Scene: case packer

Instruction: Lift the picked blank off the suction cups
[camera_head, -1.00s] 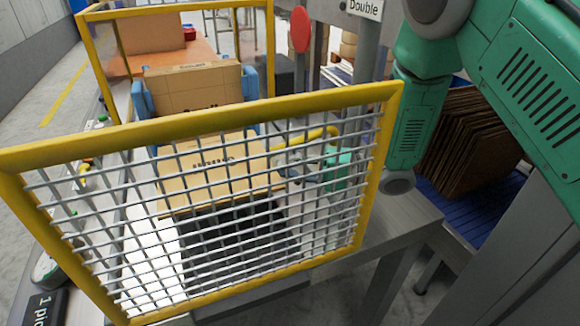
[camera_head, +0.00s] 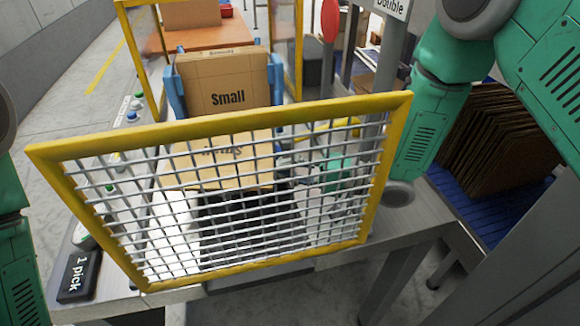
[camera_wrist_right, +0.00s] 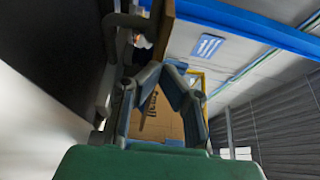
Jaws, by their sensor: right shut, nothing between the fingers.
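A tan cardboard blank (camera_head: 215,172), its printing blurred by the mesh, lies behind the wire guard, above a dark block. The suction cups cannot be made out. My right gripper (camera_head: 286,168) is behind the mesh, just right of the blank; contact cannot be told. In the right wrist view its fingers (camera_wrist_right: 166,68) lean together, shut and empty. A brown board edge (camera_wrist_right: 160,30) stands just beyond the fingertips, and printed cardboard (camera_wrist_right: 160,115) shows behind them. My left arm shows only at the left edge; its gripper is out of view.
A yellow-framed mesh guard (camera_head: 215,118) stands in front of the work area. An upright "Small" carton blank (camera_head: 225,90) sits between blue holders behind. A stack of brown blanks (camera_head: 500,140) is at right on a blue conveyor. Buttons line the left side.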

